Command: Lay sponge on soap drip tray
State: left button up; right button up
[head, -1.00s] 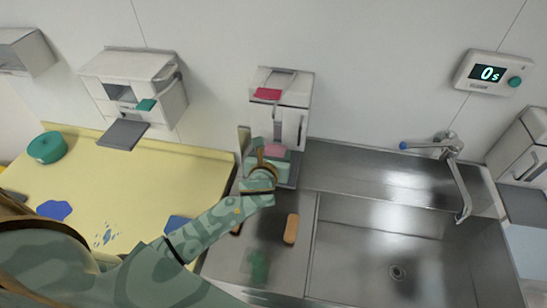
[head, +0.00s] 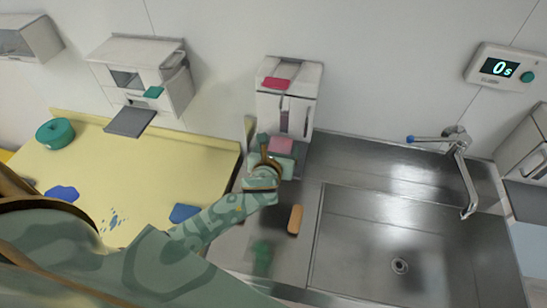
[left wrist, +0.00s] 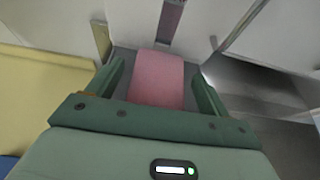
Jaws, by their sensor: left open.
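The pink sponge (head: 281,145) lies flat on the dark grey drip tray under the white soap dispenser (head: 288,100), beside the sink. The sponge also shows in the left wrist view (left wrist: 157,80), with the dark tray (left wrist: 124,58) visible beside it. My left gripper (head: 277,156) is open just in front of the sponge. In the left wrist view its two green fingers stand on either side of the sponge, with gaps on both sides. In the head view the gripper hides the near part of the sponge and much of the tray. My right gripper is not in view.
An orange-brown block (head: 295,219) lies on the steel drainboard. The sink basin (head: 375,245) and tap (head: 460,170) are to the right. A narrow upright strip (left wrist: 101,40) stands left of the tray.

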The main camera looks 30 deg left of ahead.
pick_arm(q)
jog(key=v, duration=1)
dwell(0.8)
